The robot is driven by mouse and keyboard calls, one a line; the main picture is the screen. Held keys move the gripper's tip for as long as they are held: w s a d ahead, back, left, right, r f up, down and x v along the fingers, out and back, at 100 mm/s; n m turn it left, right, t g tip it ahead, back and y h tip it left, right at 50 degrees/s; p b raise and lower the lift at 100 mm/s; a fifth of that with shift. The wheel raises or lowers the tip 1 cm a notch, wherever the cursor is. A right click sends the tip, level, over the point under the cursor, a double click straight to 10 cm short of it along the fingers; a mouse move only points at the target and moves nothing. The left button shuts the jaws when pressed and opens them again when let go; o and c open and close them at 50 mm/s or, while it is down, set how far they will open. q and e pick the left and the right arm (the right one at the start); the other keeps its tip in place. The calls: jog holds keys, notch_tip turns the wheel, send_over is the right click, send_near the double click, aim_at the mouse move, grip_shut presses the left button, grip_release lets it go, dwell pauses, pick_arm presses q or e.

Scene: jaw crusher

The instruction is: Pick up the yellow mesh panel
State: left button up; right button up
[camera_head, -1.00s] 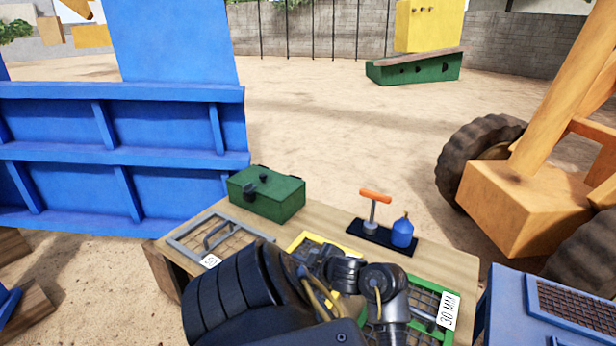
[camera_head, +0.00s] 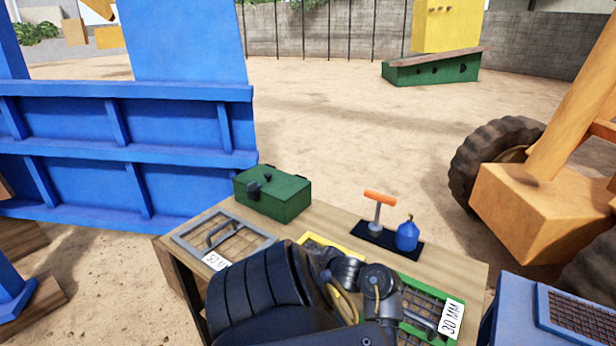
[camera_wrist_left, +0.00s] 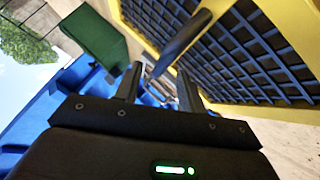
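The yellow mesh panel (camera_head: 318,240) lies on the wooden table in the head view, mostly hidden behind my left arm. In the left wrist view its yellow frame, dark grid (camera_wrist_left: 250,50) and dark bar handle (camera_wrist_left: 185,42) show close up. My left gripper (camera_wrist_left: 158,85) has its two fingers apart, with the handle's near end in line with the gap between them. I cannot tell whether the fingers touch it. The head view hides this gripper behind the arm. My right gripper is not in view.
A blue box (camera_head: 510,310) stands at right.

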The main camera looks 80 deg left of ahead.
pick_arm(q)
jog(key=x, duration=0.4)
jog(key=shift+s, duration=0.1)
jog(key=shift+a+f, duration=0.1)
jog(key=shift+f, duration=0.1)
grip_shut()
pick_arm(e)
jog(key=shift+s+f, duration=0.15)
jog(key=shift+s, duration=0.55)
pick_arm(q)
jog(key=shift+r, duration=0.1)
dwell(0.3)
